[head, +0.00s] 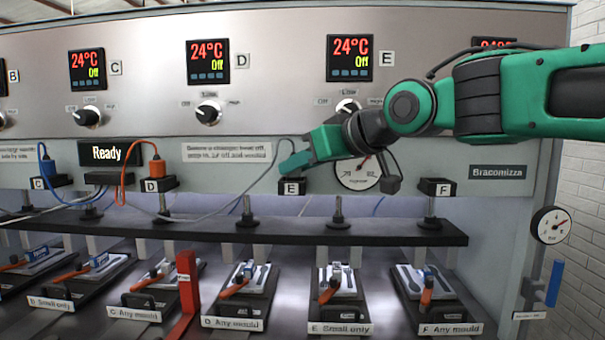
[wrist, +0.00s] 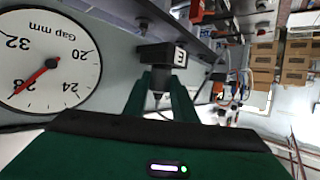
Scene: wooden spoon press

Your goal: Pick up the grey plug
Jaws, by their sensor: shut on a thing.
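My gripper (head: 290,165) is at socket E (head: 291,187), its green fingers just above the black socket block. In the wrist view the two green fingertips (wrist: 160,88) close around a small grey body, the grey plug (wrist: 158,98), right at the block marked E (wrist: 161,55). In the head view the fingers hide the plug; its grey cable (head: 240,197) loops up to the fingertips from the lower left. I cannot tell whether the plug is seated in socket E or clear of it.
A blue plug (head: 47,166) stands at socket C and an orange plug (head: 157,167) at socket D. Socket F (head: 435,187) looks empty. A round gap gauge (head: 358,174) sits close right of my gripper. Moulds with orange handles line the bench below.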

